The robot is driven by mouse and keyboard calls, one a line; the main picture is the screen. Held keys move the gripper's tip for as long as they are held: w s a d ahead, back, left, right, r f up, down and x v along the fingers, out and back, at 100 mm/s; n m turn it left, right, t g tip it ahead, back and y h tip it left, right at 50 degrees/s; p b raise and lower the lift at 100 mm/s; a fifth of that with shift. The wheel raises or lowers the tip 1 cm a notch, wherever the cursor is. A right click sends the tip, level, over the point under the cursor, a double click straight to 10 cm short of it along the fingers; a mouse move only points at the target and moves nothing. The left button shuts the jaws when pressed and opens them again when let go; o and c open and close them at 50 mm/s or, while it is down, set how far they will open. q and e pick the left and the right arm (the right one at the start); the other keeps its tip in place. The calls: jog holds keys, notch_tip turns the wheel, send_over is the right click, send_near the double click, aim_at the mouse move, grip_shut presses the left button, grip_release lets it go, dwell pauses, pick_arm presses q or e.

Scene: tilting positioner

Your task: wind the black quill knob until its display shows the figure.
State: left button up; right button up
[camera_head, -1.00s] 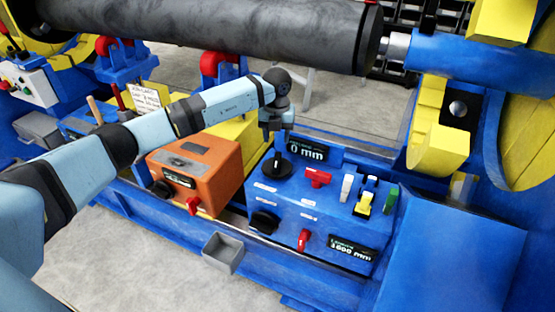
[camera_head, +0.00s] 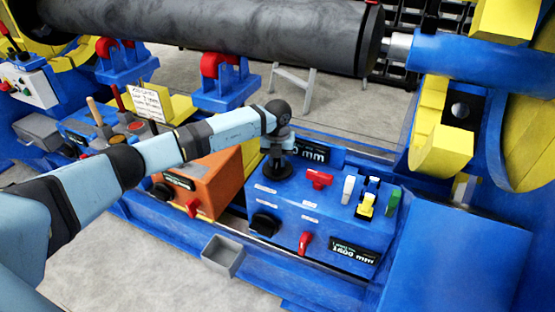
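The blue control box (camera_head: 320,205) stands right of centre. A black round knob (camera_head: 277,173) sits on its top left, beside a black display (camera_head: 313,153) whose visible part reads "0 mm"; my wrist covers its left end. My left gripper (camera_head: 277,158) points down right at this knob, over or around it. Its fingers are too small and hidden to tell open from shut. A second black knob (camera_head: 265,223) is on the front face, with a lower display (camera_head: 354,250) that seems to read 1600 mm. The small labels are unreadable. My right gripper is not in view.
Red handles (camera_head: 319,179), a white lever, a yellow switch and a green switch (camera_head: 393,199) stand close to the knob's right. An orange box (camera_head: 215,180) is left, partly behind my arm. A grey bin (camera_head: 223,255) sits in front. A large dark cylinder (camera_head: 210,30) hangs above.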

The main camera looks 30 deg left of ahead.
pick_arm(q)
grip_shut()
jog(key=m, duration=0.4)
jog(key=shift+m+p, duration=0.3)
jog(key=m, duration=0.5)
jog(key=shift+m, duration=1.5)
jog(key=o, duration=0.7)
grip_release()
jog(key=shift+c, duration=0.2)
